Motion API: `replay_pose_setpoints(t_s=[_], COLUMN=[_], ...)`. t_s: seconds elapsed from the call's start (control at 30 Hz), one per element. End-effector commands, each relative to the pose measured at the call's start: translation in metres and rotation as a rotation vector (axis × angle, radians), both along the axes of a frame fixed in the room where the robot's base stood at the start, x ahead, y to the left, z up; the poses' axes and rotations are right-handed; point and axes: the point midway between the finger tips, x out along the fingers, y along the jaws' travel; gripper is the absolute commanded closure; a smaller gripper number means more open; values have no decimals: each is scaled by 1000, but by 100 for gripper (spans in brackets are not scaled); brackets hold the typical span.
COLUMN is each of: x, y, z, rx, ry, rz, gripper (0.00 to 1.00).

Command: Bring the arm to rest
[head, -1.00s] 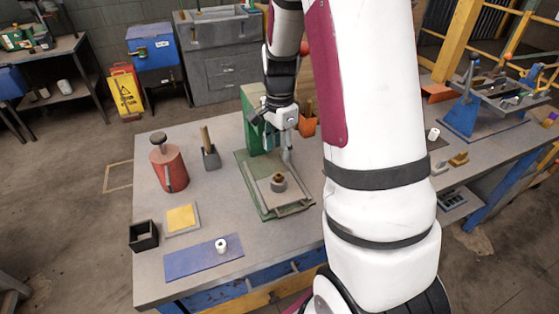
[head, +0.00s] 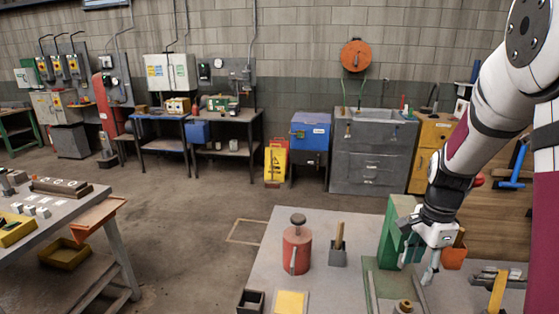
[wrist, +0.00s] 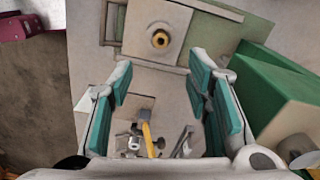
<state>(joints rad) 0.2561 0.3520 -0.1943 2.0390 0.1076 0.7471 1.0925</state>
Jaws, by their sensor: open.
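My gripper (head: 420,262) hangs at the right of the head view, fingers pointing down, above the workbench (head: 338,288) beside a green press-like block (head: 392,232). In the wrist view my gripper (wrist: 170,95) shows two teal-padded fingers spread apart with nothing between them. Ahead of the fingertips in the wrist view is a grey round piece with a brass-coloured centre (wrist: 160,39) on a pale plate. The same piece shows at the bottom edge of the head view (head: 404,306). The fingers look apart from it.
A red can (head: 297,248), a small grey holder (head: 338,256), a black box (head: 250,302) and a yellow-topped pad (head: 291,302) stand left of my arm. An orange bin (head: 455,255) is close to the gripper's right. Another table (head: 60,215) stands at far left, with open floor between.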

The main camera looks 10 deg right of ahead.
Motion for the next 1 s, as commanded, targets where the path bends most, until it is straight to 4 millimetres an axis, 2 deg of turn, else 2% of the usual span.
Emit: replay_pose_setpoints(t_s=[0.13, 0.27, 0.5, 0.6, 0.8, 1.0], x=[-6, -21, -65, -87, -134, -171], y=[24, 55, 107, 126, 156, 172], z=[35, 75, 134, 152, 175, 183], rx=[-7, -25, -96, -138, -248, -350], ry=[-53, -116, -220, -258, -320, -350], rz=[149, 361, 761, 925, 1245, 1481], gripper=[55, 55, 55, 55, 55, 55])
